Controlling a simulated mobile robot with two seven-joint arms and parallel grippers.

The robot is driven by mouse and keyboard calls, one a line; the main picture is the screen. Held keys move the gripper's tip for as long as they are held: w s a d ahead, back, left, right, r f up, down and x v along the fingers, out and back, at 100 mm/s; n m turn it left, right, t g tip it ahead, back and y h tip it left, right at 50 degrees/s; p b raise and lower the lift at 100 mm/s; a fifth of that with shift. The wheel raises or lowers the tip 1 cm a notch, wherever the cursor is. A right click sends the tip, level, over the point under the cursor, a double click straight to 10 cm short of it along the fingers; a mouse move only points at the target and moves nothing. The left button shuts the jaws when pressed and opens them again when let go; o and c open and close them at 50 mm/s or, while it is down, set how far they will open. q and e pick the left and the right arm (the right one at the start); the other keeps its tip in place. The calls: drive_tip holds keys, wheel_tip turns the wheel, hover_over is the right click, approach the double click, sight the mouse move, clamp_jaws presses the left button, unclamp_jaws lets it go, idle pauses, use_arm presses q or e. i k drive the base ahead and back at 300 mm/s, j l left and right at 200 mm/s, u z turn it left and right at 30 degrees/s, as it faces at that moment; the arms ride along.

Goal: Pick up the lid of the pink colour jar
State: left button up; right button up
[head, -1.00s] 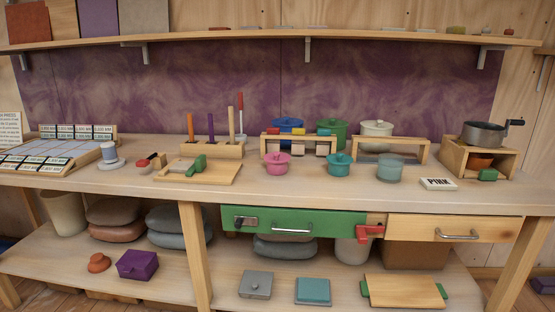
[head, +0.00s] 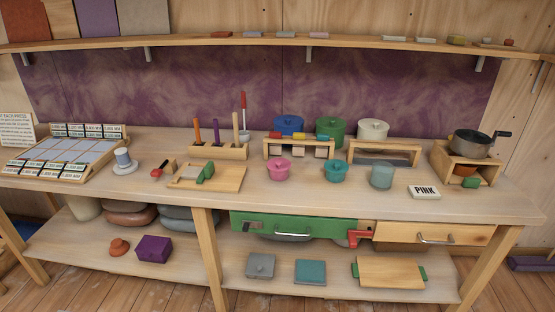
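The pink colour jar (head: 279,173) stands upright on the workbench, left of a teal jar, with its pink lid (head: 279,163) on top. A small knob shows on the lid. The jar is in front of a wooden rack. Neither of my grippers is in the head view.
The teal jar (head: 336,171) and a grey-green jar (head: 381,176) stand right of the pink one. The wooden rack (head: 269,150) with coloured blocks is close behind. A wooden board (head: 228,180) lies to the left. The bench in front is clear.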

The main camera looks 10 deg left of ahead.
sight(278, 164)
drive_tip(key=i+j, duration=0.25)
drive_tip(key=j, duration=0.15)
drive_tip(key=i+j, duration=0.2)
drive_tip(key=j, duration=0.2)
drive_tip(key=i+j, duration=0.25)
drive_tip(key=j, duration=0.2)
drive_tip(key=i+j+z, duration=0.1)
drive_tip(key=i+j, duration=0.15)
drive_tip(key=j, duration=0.15)
